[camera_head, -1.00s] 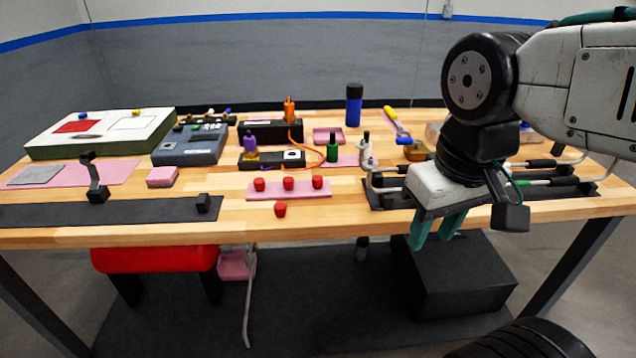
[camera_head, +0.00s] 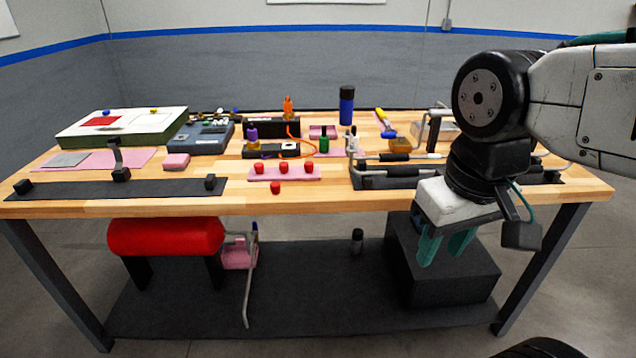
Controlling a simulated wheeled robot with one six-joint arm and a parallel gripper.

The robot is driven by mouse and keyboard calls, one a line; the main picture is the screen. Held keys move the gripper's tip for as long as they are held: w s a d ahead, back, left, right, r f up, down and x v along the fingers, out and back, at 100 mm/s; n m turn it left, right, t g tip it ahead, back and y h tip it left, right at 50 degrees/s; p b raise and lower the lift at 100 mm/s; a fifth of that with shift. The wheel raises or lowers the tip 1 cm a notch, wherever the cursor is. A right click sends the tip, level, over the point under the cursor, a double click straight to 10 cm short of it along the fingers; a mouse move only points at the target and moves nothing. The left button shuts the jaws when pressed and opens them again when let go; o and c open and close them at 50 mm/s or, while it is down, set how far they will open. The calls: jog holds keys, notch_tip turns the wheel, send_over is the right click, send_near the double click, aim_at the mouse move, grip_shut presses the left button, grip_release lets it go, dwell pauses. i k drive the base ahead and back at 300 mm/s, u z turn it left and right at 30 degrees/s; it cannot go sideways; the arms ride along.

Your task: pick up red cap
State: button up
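Several small red caps are on the workbench. One red cap (camera_head: 275,188) sits alone on the bare wood near the front edge. A row of three stands on a pink pad just behind it: a left cap (camera_head: 259,168), a middle cap (camera_head: 284,168) and a right cap (camera_head: 312,168). My gripper (camera_head: 444,252) hangs in front of the bench's front edge, well to the right of the caps and apart from them. Its two teal fingers point down, with a gap between them and nothing visible in it.
The wooden workbench (camera_head: 240,203) carries a dark rail strip (camera_head: 120,188) at left and a metal-handled black fixture (camera_head: 400,172) right of the caps. Dark and green bottles (camera_head: 324,142) stand behind. Below are a red cylinder (camera_head: 165,237) and a black box (camera_head: 440,278).

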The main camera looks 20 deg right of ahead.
aim_at(309, 166)
jog(key=z, duration=0.2)
jog(key=i, duration=1.05)
jog(key=u, duration=0.3)
